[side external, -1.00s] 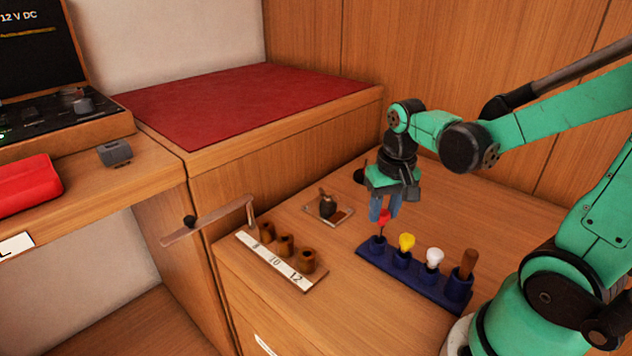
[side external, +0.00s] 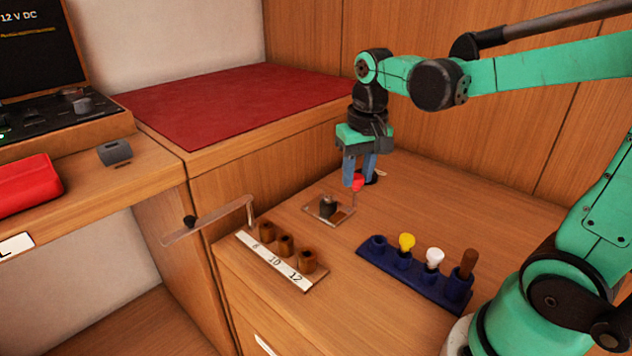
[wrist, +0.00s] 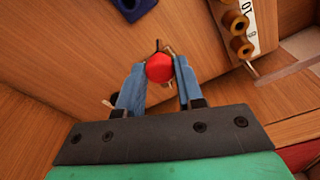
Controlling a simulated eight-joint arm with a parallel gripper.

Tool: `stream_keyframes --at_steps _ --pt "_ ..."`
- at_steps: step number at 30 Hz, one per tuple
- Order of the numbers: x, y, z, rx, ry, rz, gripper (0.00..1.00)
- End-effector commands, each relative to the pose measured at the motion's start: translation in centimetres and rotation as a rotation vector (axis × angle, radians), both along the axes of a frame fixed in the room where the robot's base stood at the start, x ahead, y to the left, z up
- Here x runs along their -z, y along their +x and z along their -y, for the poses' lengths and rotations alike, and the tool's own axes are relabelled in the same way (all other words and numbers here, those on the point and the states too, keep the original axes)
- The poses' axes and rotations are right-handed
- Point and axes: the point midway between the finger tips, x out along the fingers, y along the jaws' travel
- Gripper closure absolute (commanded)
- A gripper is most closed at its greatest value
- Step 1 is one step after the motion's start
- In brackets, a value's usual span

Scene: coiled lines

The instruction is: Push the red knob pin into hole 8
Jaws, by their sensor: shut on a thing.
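The red knob pin (side external: 358,183) is held between the blue fingers of my gripper (side external: 358,172), above the table. In the wrist view its red knob (wrist: 159,67) sits between the two fingertips (wrist: 160,75). The pin's shaft is thin and hangs down below the knob. Part of the board also shows at the upper right of the wrist view (wrist: 253,20).
The blue rack (side external: 420,278) holds a yellow, a white and a brown-handled pin; its leftmost socket is empty. A small plate with a dark block (side external: 327,208) lies between board and gripper.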

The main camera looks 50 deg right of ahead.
Motion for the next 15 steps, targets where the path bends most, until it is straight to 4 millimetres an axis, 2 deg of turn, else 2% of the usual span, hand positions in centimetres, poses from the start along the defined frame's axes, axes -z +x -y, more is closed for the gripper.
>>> stream_keyframes --at_steps 1,6,10,15 --pt "-0.5 1.8 -0.9 -0.041 0.0 0.0 1.0" --pt "-1.6 7.2 -4.6 -0.169 0.0 0.0 1.0" --pt "-1.9 10.0 -7.3 -0.245 0.0 0.0 1.0" --pt "-1.9 11.8 -9.6 -0.299 0.0 0.0 1.0"
